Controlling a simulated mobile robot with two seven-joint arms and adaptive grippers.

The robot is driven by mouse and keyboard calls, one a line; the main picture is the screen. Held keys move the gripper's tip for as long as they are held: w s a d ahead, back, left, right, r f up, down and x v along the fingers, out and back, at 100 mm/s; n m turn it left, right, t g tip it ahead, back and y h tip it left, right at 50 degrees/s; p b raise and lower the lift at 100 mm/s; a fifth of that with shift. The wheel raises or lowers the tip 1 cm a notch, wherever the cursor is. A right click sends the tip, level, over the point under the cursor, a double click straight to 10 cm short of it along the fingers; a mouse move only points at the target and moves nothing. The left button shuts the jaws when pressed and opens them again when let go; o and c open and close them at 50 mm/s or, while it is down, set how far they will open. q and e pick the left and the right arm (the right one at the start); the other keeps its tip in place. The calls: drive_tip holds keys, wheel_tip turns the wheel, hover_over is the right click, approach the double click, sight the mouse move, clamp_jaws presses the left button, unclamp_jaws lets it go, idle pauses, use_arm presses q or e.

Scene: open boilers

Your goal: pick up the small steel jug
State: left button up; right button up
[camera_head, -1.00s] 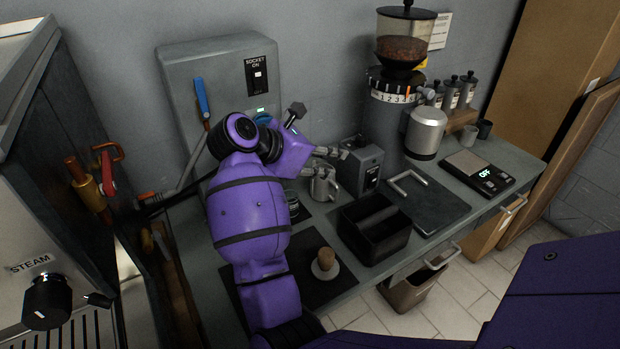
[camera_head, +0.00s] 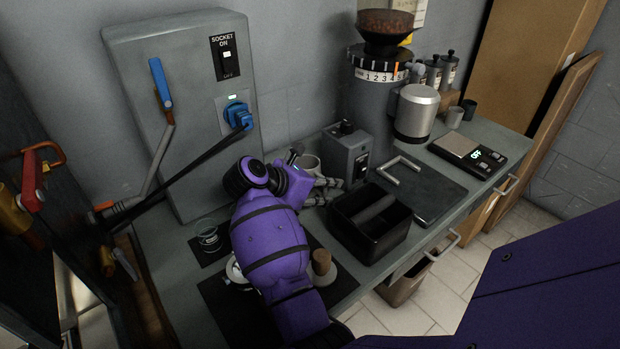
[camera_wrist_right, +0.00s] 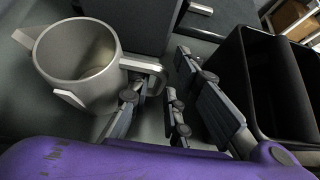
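The small steel jug (camera_head: 309,164) stands on the counter, mostly hidden behind my right wrist in the head view. In the right wrist view, the jug (camera_wrist_right: 78,62) is upright and looks empty inside, with its handle (camera_wrist_right: 148,70) towards my fingers. My right gripper (camera_head: 321,191) is low beside the jug, on its near right side. The right gripper (camera_wrist_right: 163,84) also shows in the wrist view with its fingers spread. The handle reaches the left finger's tip; whether they touch I cannot tell. My left gripper is out of view.
A grey switch box (camera_head: 347,152) stands close right of the jug. A black open bin (camera_head: 370,252) lies nearer right, beside a dark board (camera_head: 437,190). A grinder (camera_head: 372,100) stands behind. A tamper (camera_head: 322,265) and a small glass (camera_head: 209,238) are near my arm.

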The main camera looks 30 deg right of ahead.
drive_tip(key=shift+d+f, duration=0.1)
drive_tip(key=shift+d, duration=0.05)
clamp_jaws()
idle(0.4)
